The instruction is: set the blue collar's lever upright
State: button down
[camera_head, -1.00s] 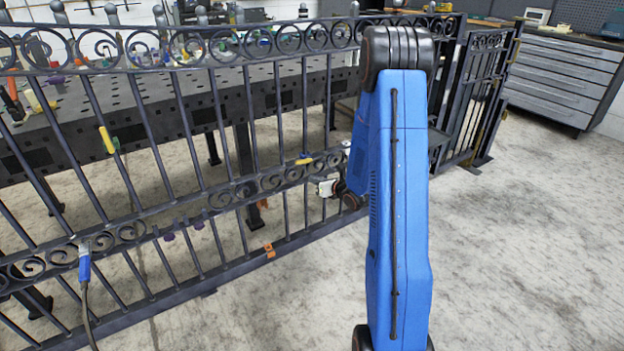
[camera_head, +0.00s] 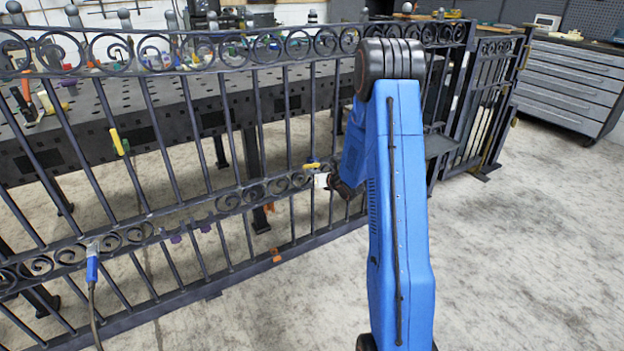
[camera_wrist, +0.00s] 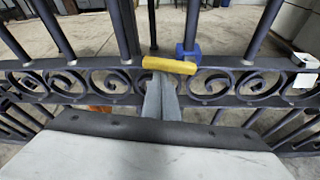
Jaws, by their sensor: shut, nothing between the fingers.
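In the wrist view, the blue collar (camera_wrist: 187,50) sits on a gate bar just above the scroll rail. Its yellow lever (camera_wrist: 169,65) lies almost flat, sideways in the picture, and reaches left from the collar. My gripper (camera_wrist: 158,80) is shut and empty, its fingertips right at the lever's near side; I cannot tell whether they touch it. In the head view the yellow lever (camera_head: 312,166) is small at the middle rail. My gripper (camera_head: 321,181) is just below it, partly hidden by my blue arm.
The dark gate (camera_head: 180,212) stands across the view, a workbench (camera_head: 190,112) behind it. Another yellow lever (camera_head: 119,142), purple pieces (camera_head: 176,238), an orange piece (camera_head: 276,256) and a blue-handled piece with a cable (camera_head: 91,265) are on the gate. Open floor (camera_head: 520,260) lies right.

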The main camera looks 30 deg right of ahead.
aim_at(314, 165)
jog(key=shift+r+m+y, duration=0.3)
jog(key=shift+m+y, duration=0.2)
jog(key=shift+m, duration=0.2)
dwell(0.5)
jog(key=shift+r+m, duration=0.3)
jog(key=shift+m, duration=0.1)
jog(key=shift+r, duration=0.15)
jog(key=r+m+y, duration=0.1)
jog(key=m, duration=0.1)
jog(key=d+r+m+y, duration=0.1)
jog(key=m, duration=0.1)
jog(key=shift+t+y, duration=0.3)
jog(key=shift+t, duration=0.1)
jog(key=m, duration=0.2)
jog(key=d+r+m+t+y, duration=0.1)
jog(key=d+m, duration=0.1)
jog(key=m, duration=0.1)
jog(key=shift+r+m+y, duration=0.3)
jog(key=shift+r, duration=0.05)
jog(key=shift+d, duration=0.2)
jog(key=shift+w+a, duration=0.1)
